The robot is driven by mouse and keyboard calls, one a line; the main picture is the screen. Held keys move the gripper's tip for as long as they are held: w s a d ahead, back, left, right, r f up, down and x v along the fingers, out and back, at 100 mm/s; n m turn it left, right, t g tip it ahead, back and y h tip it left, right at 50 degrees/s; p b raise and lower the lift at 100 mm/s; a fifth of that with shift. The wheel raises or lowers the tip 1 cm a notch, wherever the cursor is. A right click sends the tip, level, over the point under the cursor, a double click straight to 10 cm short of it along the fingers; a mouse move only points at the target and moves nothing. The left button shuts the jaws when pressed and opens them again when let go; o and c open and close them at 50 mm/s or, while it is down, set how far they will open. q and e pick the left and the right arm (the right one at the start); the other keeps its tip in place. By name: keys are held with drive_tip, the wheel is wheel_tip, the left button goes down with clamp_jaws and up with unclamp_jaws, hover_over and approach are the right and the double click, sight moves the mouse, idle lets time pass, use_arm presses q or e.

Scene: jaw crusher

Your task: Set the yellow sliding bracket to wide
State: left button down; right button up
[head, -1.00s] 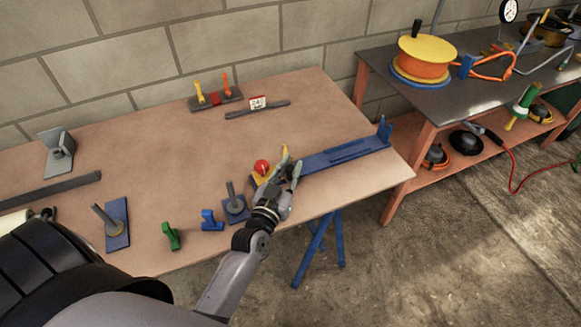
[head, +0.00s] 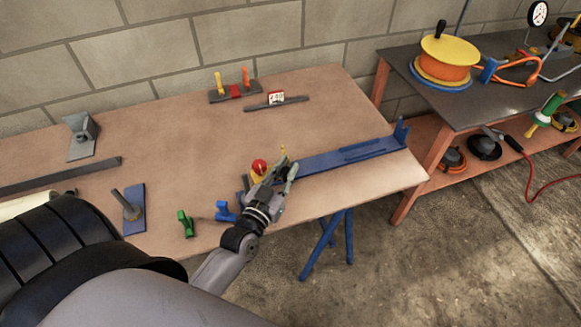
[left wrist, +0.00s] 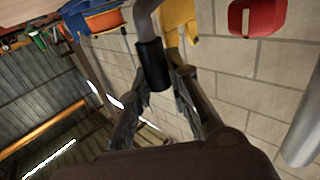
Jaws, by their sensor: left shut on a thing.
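The yellow sliding bracket (head: 256,179) with its red knob (head: 260,166) is at the left part of the long blue rail (head: 325,161), near the table's front edge. An upright blue end piece (head: 401,131) stands at the rail's right end. My left gripper (head: 285,170) is at the bracket and hides part of it. In the left wrist view, its fingers (left wrist: 160,85) are shut on a black grip (left wrist: 153,66) on a bent grey bar. Yellow metal (left wrist: 180,18) and a red part (left wrist: 256,16) show beyond. The right gripper is out of view.
A blue block (head: 225,212), a green block (head: 186,223) and a blue plate with a post (head: 133,209) lie left of my gripper. A rack with yellow and orange handles (head: 235,92) is at the back. The table's middle is clear.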

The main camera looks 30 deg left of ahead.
use_arm(q)
drive_tip(key=c, duration=1.5)
unclamp_jaws()
drive_tip(key=shift+s+a, duration=0.2)
drive_tip(key=shift+w, duration=0.1)
drive_tip(key=s, duration=0.8)
drive_tip(key=s+d, duration=0.1)
drive_tip(key=s, duration=0.3)
